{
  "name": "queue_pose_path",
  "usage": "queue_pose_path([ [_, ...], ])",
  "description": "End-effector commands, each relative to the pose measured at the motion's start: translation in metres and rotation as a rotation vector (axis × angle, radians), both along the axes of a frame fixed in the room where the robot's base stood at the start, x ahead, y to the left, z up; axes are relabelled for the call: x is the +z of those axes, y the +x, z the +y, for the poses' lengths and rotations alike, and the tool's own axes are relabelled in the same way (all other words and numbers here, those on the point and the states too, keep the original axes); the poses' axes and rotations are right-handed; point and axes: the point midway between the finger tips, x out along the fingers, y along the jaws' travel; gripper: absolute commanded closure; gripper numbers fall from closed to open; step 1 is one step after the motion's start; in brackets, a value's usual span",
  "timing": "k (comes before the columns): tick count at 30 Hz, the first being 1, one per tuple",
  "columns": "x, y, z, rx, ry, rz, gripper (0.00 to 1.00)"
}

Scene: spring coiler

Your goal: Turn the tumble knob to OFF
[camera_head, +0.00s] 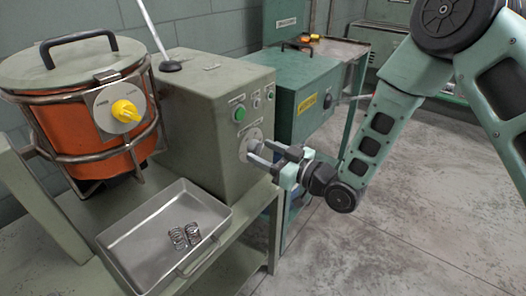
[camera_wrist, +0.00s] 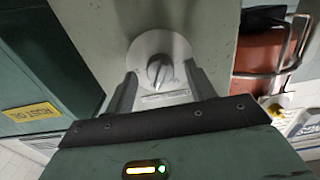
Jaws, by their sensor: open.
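A dark round knob (camera_wrist: 160,71) sits on a pale round plate, on the end face of a grey-green machine box (camera_head: 212,90). In the wrist view it lies between the two fingers of my gripper (camera_wrist: 161,78), which is open. I cannot tell whether the fingers touch it. In the head view my gripper (camera_head: 259,152) points at this plate, and the fingers partly hide the knob. Another knob, yellow (camera_head: 126,111), is on a label plate on the orange drum. The lettering on both plates is too small to read, so I cannot tell which is the tumble knob.
Green buttons (camera_head: 239,113) sit above the dark knob. A metal tray (camera_head: 135,243) with springs (camera_head: 185,236) stands on the bench in front. A dark green box with a yellow label (camera_head: 306,103) stands behind. The floor at right is clear.

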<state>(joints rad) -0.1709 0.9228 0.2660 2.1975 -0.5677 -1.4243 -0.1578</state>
Motion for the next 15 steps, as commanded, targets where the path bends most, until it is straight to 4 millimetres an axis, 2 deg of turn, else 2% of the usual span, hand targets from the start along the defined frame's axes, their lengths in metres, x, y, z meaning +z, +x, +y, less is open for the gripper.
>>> queue_pose_path([
  [4, 0.0001, 0.0055, 0.0070, -0.001, 0.001, 0.001, 0.45],
  [12, 0.0000, 0.0063, 0.0080, -0.001, 0.001, 0.001, 0.45],
  [13, 0.0000, 0.0063, 0.0080, -0.001, 0.001, 0.001, 0.48],
  [15, -0.0001, 0.0062, 0.0080, -0.001, 0.001, 0.001, 0.67],
])
